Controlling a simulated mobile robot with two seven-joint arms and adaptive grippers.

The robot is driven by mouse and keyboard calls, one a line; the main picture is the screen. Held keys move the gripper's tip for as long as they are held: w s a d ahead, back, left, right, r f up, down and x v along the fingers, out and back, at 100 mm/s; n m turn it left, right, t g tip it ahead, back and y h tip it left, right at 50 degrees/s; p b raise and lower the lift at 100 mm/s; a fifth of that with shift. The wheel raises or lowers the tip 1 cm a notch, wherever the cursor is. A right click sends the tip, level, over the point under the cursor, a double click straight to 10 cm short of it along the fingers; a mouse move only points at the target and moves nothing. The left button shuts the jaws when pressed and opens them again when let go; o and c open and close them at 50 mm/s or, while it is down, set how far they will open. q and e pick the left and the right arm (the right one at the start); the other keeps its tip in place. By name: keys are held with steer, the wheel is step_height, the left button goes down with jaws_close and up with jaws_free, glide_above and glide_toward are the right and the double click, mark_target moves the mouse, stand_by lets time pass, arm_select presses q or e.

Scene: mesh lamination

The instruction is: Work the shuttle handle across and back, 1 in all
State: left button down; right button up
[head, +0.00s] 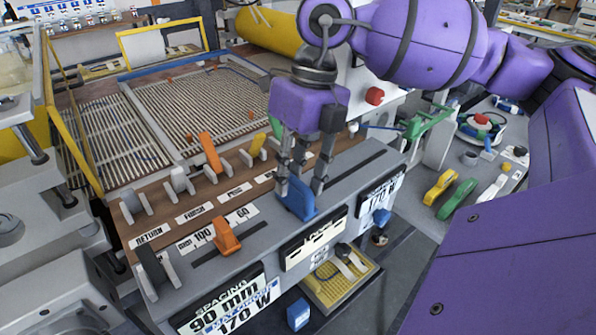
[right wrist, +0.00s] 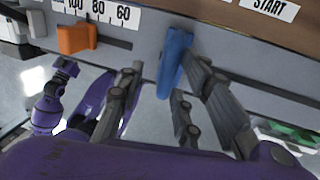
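A blue handle (head: 300,200) stands at a slot along the front of the grey machine panel; it also shows in the right wrist view (right wrist: 174,60). My right gripper (head: 303,178) is over the blue handle, with its fingers pointing down on either side of it. In the right wrist view a gap shows between the left finger and the handle, and the right finger is close beside it, so the gripper (right wrist: 165,62) is open around it. Contact on the right side is unclear. A small purple limb, likely my left arm, shows at the left of that view; its gripper (right wrist: 65,69) is too small to read.
An orange slider (head: 226,238) sits left of the blue handle, near the 100 to 60 scale. Behind are an orange lever (head: 209,152) and a yellow lever (head: 258,143). A slatted bed (head: 195,105) lies beyond. Green and yellow tools (head: 456,197) lie at the right.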

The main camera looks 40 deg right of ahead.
steer(key=shift+d, duration=0.15)
steer(key=shift+d+r, duration=0.1)
steer(key=shift+w+d+r, duration=0.1)
steer(key=shift+r, duration=0.3)
steer(key=v, duration=1.1)
steer(key=shift+a, duration=0.25)
